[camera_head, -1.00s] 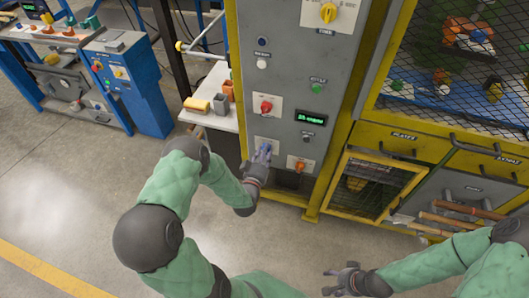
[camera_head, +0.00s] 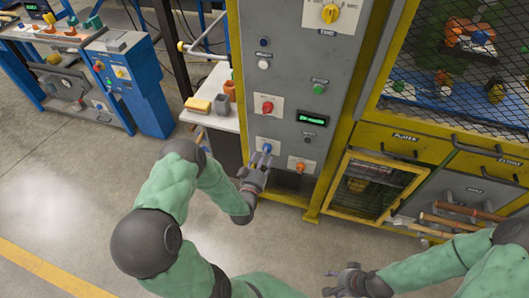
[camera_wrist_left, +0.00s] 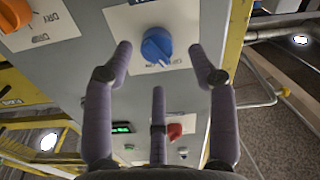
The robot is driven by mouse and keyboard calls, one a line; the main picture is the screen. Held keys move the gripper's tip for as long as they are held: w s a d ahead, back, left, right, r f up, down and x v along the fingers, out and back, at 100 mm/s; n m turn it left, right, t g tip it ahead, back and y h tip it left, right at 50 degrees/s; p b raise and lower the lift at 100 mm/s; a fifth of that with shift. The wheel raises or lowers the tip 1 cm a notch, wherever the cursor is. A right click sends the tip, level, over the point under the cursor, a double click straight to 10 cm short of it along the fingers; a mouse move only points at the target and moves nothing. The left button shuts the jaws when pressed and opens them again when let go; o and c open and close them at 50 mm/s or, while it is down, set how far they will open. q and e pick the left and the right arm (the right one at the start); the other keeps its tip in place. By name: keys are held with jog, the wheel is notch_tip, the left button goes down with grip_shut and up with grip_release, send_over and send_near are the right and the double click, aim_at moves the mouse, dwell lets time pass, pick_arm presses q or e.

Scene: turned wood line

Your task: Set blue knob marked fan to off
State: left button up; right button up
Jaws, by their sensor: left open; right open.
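The blue knob (camera_head: 267,148) sits on a pale label plate low on the grey panel. In the left wrist view the blue knob (camera_wrist_left: 157,45) is seen close up, upside down, between and beyond my fingertips. Its plate has small lettering that I cannot read surely, and I cannot tell which mark it points to. My left gripper (camera_head: 259,163) is open just in front of and below the knob, with its fingers spread and apparently not touching it. My right gripper (camera_head: 345,276) is open and empty at the lower right, away from the panel.
An orange knob (camera_head: 300,167) is right of the blue one, and a red knob (camera_head: 267,107) is above it. A small display (camera_head: 311,117) and a green button (camera_head: 319,89) are higher right. A white side table (camera_head: 224,118) stands left of the panel.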

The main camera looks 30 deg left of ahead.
pick_arm(q)
jog(key=v, duration=0.8)
jog(key=shift+s, duration=0.35)
jog(key=d+f+m+g+h+p, duration=0.2)
jog(key=d+f+g+h+p, duration=0.3)
jog(key=d+f+g, duration=0.4)
jog(key=s+d+f+m+g+h+p, duration=0.1)
jog(key=s+d+m+g+h+p, duration=0.1)
jog(key=s+d+g, duration=0.6)
jog(key=s+d+h, duration=0.1)
jog(key=s+d, duration=0.2)
jog(key=s, duration=0.2)
jog(key=shift+d, duration=0.2)
dwell(1.0)
